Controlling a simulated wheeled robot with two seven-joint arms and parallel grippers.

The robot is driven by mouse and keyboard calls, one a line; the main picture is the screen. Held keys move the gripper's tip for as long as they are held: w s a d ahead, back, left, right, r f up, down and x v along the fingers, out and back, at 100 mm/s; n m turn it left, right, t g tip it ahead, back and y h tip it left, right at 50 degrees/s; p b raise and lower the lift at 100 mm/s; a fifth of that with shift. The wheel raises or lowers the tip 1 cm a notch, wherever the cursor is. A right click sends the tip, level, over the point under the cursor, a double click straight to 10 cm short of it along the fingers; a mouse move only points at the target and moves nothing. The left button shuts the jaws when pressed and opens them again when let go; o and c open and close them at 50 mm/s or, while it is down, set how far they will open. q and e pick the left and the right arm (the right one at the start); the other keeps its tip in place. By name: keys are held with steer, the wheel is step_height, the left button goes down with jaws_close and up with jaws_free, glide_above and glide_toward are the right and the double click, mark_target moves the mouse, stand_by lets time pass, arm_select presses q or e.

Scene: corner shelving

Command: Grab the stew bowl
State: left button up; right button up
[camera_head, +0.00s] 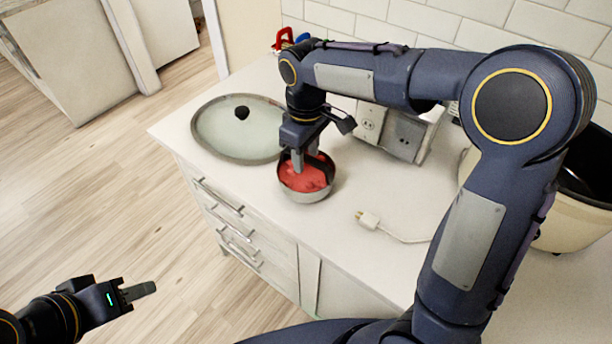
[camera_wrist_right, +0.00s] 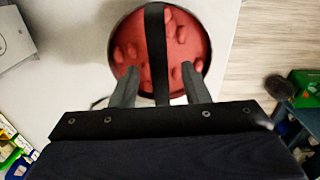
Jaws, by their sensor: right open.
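The stew bowl (camera_head: 308,196) is a round, light-sided bowl of chunky red stew, standing on the white counter. It also shows at the top of the right wrist view (camera_wrist_right: 207,62). My right gripper (camera_head: 304,164) points down over the bowl. In the right wrist view my right gripper (camera_wrist_right: 157,78) is open, its two fingers apart over the stew. A dark strip (camera_wrist_right: 155,40) crosses the bowl between them. I cannot tell whether the fingers touch anything. My left gripper (camera_head: 138,292) is at the lower left, away from the counter; its opening is unclear.
A round glass lid (camera_head: 215,130) with a black knob lies left of the bowl. A white plug (camera_head: 368,219) with a cord lies to the right. Socket boxes (camera_head: 405,137) stand behind, and a cream cooker (camera_head: 568,222) at the right. Counter in front of the bowl is clear.

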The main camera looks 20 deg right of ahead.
steer(key=shift+f, duration=0.2)
steer(key=shift+c, duration=0.3)
jaws_close()
steer(key=shift+r, duration=0.1)
stand_by(1.2)
